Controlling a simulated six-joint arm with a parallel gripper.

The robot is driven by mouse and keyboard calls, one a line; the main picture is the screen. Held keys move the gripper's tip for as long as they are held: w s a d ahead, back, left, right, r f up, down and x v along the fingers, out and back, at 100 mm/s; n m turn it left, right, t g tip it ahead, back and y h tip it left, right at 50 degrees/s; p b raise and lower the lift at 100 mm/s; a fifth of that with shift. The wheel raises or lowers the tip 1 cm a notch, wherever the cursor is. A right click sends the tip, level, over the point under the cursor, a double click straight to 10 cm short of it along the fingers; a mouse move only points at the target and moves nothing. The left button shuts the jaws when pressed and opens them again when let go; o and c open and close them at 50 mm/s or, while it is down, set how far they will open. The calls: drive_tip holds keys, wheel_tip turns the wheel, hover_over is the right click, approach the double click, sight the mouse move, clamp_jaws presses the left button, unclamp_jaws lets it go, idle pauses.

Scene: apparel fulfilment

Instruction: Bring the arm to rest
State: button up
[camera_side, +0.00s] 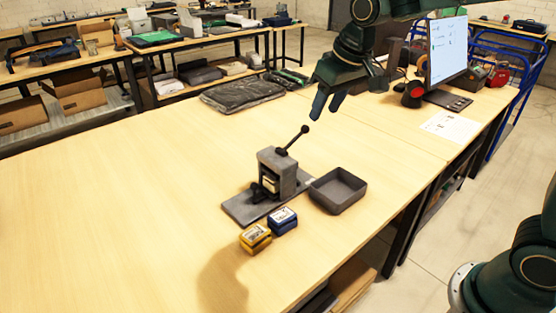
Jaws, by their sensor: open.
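My gripper (328,104) hangs from my dark green arm at the upper middle of the side view. It is open, with nothing visible between its fingers. It is above the wooden table (200,150), up and to the right of a small grey press (283,172). The press stands on a flat grey base plate (243,207), and its lever (294,139) with a dark ball knob leans up and to the right. My gripper looks apart from the lever and the table.
A grey open tray (338,190) sits right of the press. A yellow box (255,238) and a blue box (283,220) stand in front. A dark folded garment (242,92) lies behind. A monitor (447,48) and a red-black device (412,93) stand at right. The table's left is clear.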

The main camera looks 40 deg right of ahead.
drive_tip(key=s+d+t, duration=0.1)
drive_tip(key=s+d, duration=0.1)
drive_tip(key=s, duration=2.2)
drive_tip(key=shift+s+d+t, duration=0.3)
drive_tip(key=shift+d, duration=0.05)
